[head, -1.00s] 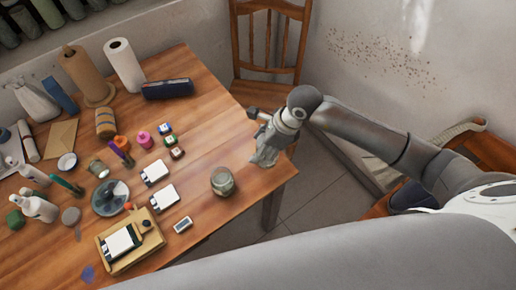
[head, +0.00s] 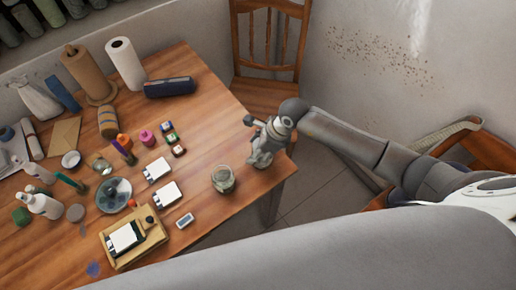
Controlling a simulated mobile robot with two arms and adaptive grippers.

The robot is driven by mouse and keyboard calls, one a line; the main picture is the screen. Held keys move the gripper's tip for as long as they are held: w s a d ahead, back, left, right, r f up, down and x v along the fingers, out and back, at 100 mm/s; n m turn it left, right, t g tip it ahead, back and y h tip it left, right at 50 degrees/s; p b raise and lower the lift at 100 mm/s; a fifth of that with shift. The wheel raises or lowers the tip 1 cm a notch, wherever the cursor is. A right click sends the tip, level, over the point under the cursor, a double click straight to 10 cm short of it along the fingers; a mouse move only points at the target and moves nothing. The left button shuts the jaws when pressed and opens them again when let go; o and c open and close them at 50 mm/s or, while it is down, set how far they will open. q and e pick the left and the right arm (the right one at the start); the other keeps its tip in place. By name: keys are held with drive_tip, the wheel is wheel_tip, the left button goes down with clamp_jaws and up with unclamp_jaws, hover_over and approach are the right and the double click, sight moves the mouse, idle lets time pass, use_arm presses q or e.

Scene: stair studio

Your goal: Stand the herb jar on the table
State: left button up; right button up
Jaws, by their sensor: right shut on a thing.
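A glass jar (head: 222,180) with greenish contents stands upright on the wooden table (head: 215,215), near its right corner. My right gripper (head: 260,156) is at the table's right edge, just to the right of and behind this jar and apart from it. It is shut on a pale grey-green thing that its fingers largely hide. I cannot tell whether that thing touches the table, or which of the two is the herb jar. My left gripper is not in view.
White cards (head: 167,194), small ink bottles (head: 172,138) and a wooden tray (head: 150,250) lie left of the jar. A dark blue case (head: 168,87) lies at the back. A wooden chair (head: 268,45) stands behind the table. The table between case and jar is largely bare.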

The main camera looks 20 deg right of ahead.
drive_tip(key=o, duration=1.2)
drive_tip(key=shift+d+r, duration=0.1)
drive_tip(key=shift+r, duration=0.1)
drive_tip(key=b+v, duration=0.1)
drive_tip(key=v, duration=1)
drive_tip(key=shift+s+d+r+b, duration=0.15)
drive_tip(key=shift+r+b, duration=0.2)
drive_tip(key=shift+b, duration=0.05)
